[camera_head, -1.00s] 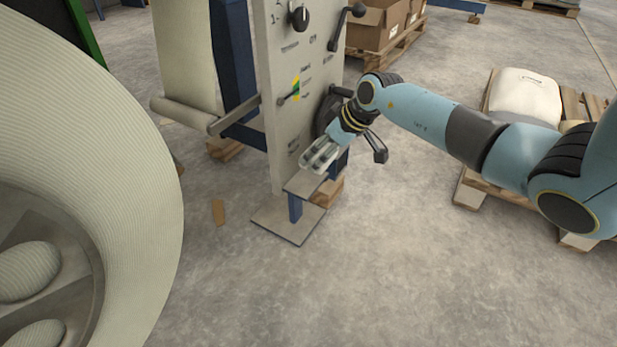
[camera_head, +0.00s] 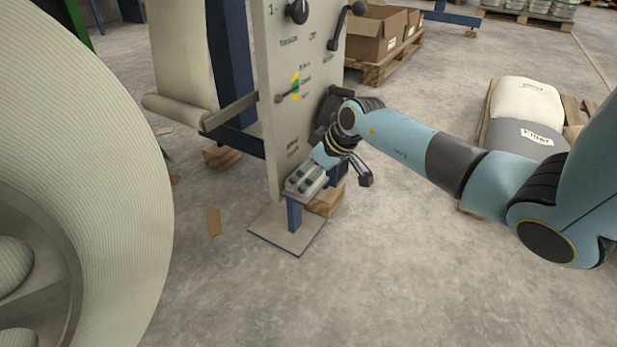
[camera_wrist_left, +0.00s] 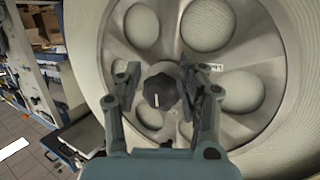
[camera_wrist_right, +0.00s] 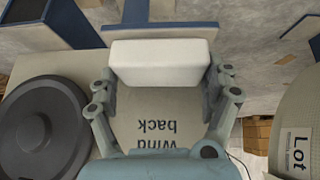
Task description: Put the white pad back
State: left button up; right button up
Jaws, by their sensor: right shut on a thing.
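The white pad (camera_wrist_right: 160,62) is a pale block with rounded edges, seen in the right wrist view. My right gripper (camera_wrist_right: 160,80) is shut on it, one finger at each end. In the head view my right gripper (camera_head: 304,181) is low at the front edge of the grey machine panel (camera_head: 290,110), over a small ledge on a blue post (camera_head: 294,214). The pad cannot be made out clearly there. My left gripper (camera_wrist_left: 162,95) is open, its fingers on either side of a black knob (camera_wrist_left: 161,91) on a reel hub; contact is unclear.
A big ribbed reel (camera_head: 120,190) fills the left of the head view. A base plate (camera_head: 288,240) lies under the post. The panel bears levers and a dial (camera_head: 298,11). Sacks on a pallet (camera_head: 526,100) stand at right. The floor in front is clear.

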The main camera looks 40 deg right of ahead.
jog(key=shift+f, duration=0.1)
pick_arm(q)
jog(key=shift+w+d+r+t, duration=0.1)
jog(key=shift+w+r+t, duration=0.3)
jog(key=shift+r, duration=0.2)
pick_arm(e)
jog(key=o, duration=0.9)
